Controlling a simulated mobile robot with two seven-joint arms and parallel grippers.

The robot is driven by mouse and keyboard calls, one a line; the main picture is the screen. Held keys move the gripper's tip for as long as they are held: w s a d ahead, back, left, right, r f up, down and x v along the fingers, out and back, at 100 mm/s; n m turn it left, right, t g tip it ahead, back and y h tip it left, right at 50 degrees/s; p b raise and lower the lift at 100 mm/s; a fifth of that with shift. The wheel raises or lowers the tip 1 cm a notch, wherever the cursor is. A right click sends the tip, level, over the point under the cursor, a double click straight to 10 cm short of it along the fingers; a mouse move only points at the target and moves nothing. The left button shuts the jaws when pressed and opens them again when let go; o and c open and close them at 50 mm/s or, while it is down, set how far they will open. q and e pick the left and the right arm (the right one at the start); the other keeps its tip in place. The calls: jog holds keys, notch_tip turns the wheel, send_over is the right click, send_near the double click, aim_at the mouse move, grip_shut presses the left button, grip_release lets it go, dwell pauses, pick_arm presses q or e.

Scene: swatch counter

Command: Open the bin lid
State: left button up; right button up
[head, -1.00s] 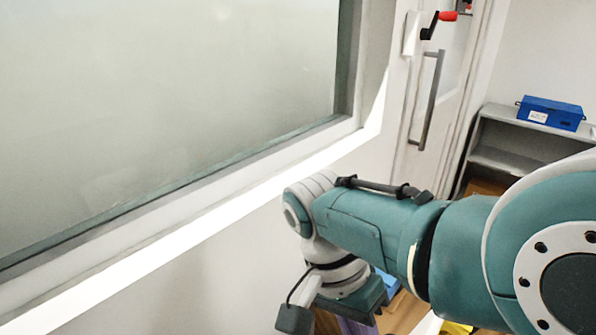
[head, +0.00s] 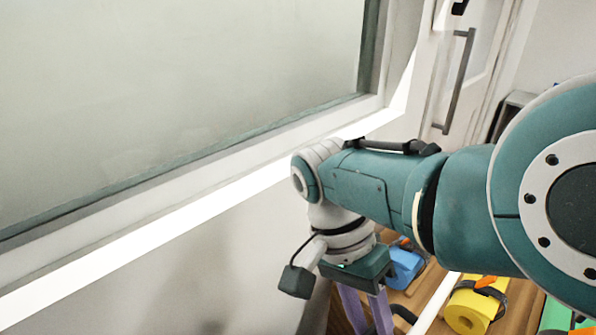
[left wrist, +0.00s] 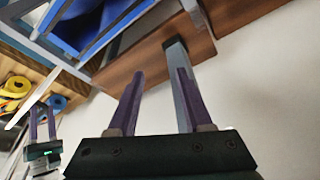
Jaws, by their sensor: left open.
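No bin lid can be made out for sure. In the left wrist view a blue thing (left wrist: 88,28) within grey bars shows at the top, beside a brown wooden board (left wrist: 150,45); I cannot tell whether it is the bin. My left gripper (left wrist: 159,75) is open, its purple fingers apart below the board. A grey bar (left wrist: 178,65) runs close by its right finger; contact cannot be told. My right gripper (head: 366,316) points down at the bottom of the head view, fingers apart, tips cut off; it also shows in the left wrist view (left wrist: 41,110). My left gripper is outside the head view.
A wooden surface holds a blue roll (head: 405,265), a yellow roll (head: 468,310) and a green item (head: 558,314). A large frosted window (head: 180,90) fills the left. A door handle (head: 460,82) is at the upper right. The pale wall below the window is clear.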

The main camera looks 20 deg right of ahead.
jog(key=shift+o, duration=0.5)
jog(key=shift+r, duration=0.1)
jog(key=shift+w, duration=0.1)
jog(key=shift+w+r, duration=0.15)
jog(key=shift+r, duration=0.2)
jog(key=p+v, duration=0.1)
jog(key=v, duration=0.8)
jog(key=shift+a, duration=0.1)
